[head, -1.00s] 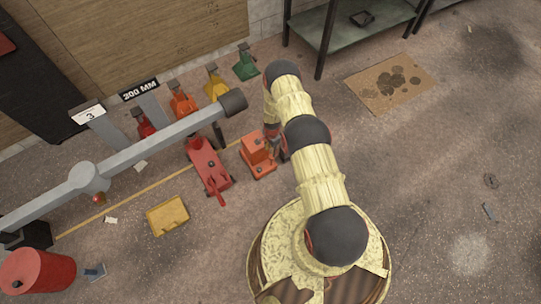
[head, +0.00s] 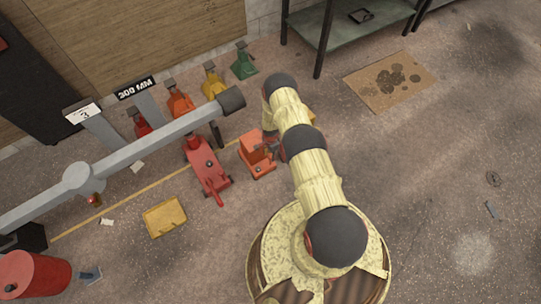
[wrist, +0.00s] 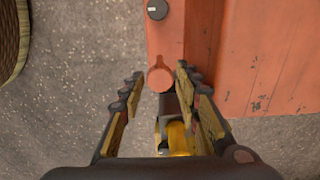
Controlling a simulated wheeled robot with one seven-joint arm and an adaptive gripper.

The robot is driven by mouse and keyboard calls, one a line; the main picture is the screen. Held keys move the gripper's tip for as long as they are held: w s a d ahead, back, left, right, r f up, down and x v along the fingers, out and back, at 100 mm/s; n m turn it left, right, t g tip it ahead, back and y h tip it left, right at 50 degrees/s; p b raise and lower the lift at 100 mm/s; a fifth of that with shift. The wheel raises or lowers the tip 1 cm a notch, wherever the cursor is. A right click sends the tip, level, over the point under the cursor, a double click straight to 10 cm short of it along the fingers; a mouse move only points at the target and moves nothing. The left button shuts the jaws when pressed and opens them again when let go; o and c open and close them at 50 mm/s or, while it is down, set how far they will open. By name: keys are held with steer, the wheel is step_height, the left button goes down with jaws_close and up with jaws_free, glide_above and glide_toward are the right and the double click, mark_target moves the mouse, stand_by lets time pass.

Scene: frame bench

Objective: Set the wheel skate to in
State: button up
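The wheel skate appears to be the orange-red block-like device (head: 257,157) on the floor in the head view, right of the red floor jack. In the wrist view its orange, chipped body (wrist: 255,55) fills the upper right. A round orange knob (wrist: 160,78) sticks out at its left edge, and a dark dial with a white mark (wrist: 157,10) sits above it. My gripper (wrist: 160,92) is open, one finger on each side below the knob. Contact with the knob is unclear. In the head view my gripper is mostly hidden behind my arm, beside the skate's right side.
A red floor jack (head: 208,172) stands left of the skate. A grey beam (head: 150,143) passes over the jacks; several coloured stands line the wall, including a green one (head: 243,62). A yellow tray (head: 165,217) lies front left.

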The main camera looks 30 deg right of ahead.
steer(key=shift+c, duration=1)
jaws_close()
